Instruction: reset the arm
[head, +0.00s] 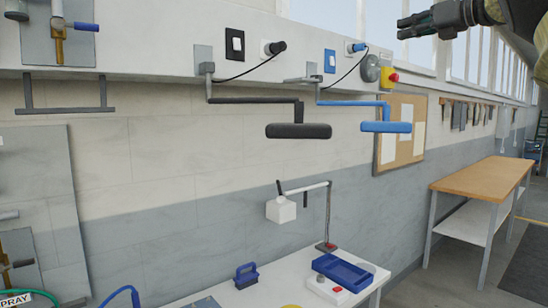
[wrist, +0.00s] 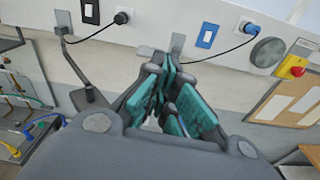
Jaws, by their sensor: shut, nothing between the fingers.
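My gripper (head: 404,27) is at the top right of the head view, raised high and pointing left. It is shut with nothing in it. In the wrist view its teal-padded fingers (wrist: 168,75) point toward the wall. They are in front of the wall rail and touch nothing that I can see. The fingers and the gripper body hide part of the wall in the wrist view.
A black crank handle (head: 298,131) and a blue one (head: 386,127) stick out from the wall. A red-and-yellow stop button (head: 391,78) sits beside them. A white bench with a lamp (head: 281,209) and blue tray (head: 343,271) stands below. A wooden table (head: 485,174) stands right.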

